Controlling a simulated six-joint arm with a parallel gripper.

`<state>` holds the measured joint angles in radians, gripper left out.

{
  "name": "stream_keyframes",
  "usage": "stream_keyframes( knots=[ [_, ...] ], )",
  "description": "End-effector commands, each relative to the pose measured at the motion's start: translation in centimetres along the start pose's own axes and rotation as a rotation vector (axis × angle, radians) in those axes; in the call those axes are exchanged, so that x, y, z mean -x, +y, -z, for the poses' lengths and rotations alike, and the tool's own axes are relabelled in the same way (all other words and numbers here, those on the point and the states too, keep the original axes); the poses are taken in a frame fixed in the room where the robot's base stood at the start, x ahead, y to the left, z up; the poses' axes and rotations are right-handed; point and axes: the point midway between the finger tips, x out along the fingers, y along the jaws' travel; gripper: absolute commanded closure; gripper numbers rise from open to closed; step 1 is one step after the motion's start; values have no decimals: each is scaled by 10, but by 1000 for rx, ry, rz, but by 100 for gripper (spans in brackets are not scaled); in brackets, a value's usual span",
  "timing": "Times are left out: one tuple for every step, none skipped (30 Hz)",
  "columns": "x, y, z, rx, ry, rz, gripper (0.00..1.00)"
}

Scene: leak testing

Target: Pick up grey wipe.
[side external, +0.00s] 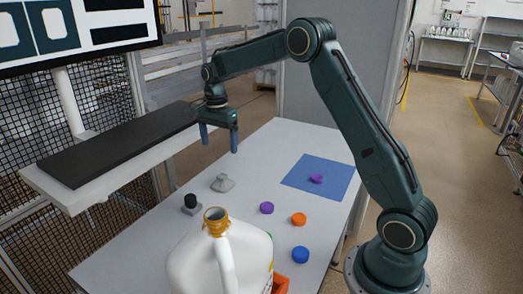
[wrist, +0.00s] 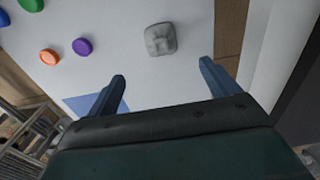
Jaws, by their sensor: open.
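The grey wipe (side external: 222,183) is a small crumpled grey lump lying on the white table, left of the caps in the side external view. In the wrist view the wipe (wrist: 160,39) lies beyond the fingertips, roughly between their lines. My gripper (side external: 219,146) hangs above the table's far left part, its fingers pointing down. The wrist view shows the two fingers of my gripper (wrist: 162,70) spread wide and empty. The gripper is well above the wipe and apart from it.
A large white jug (side external: 190,262) stands at the table's front. Purple (side external: 266,208), orange (side external: 299,219) and blue (side external: 300,254) caps lie right of the wipe. Another purple cap (side external: 316,179) lies on a blue mat (side external: 335,176). A black-knobbed block (side external: 191,209) stands near the left edge. A black conveyor (side external: 120,145) runs alongside.

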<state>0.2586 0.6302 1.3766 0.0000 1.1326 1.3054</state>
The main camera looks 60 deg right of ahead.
Motion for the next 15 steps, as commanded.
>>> stream_keyframes(
  knots=[
    [-2,-1,1,-6,-1,-2,13],
    [-2,-1,1,-8,-1,-3,13],
    [-2,-1,1,-10,-1,-3,13],
    [-2,-1,1,-10,-1,-3,13],
    [-2,-1,1,-10,-1,-3,13],
    [-2,-1,1,-9,-1,-3,13],
    [-3,-1,1,-9,-1,-3,13],
    [-4,-1,1,-9,-1,-3,13],
    [-6,-1,1,-8,-1,-3,13],
    [-7,-1,1,-8,-1,-3,13],
    [-9,-1,1,-8,-1,-4,13],
    [-12,-1,1,-8,-1,-4,13],
    [-16,-1,1,-8,-1,-5,13],
    [-19,-1,1,-8,-1,-5,13],
    [-24,-1,1,-7,-2,-6,13]
  ],
)
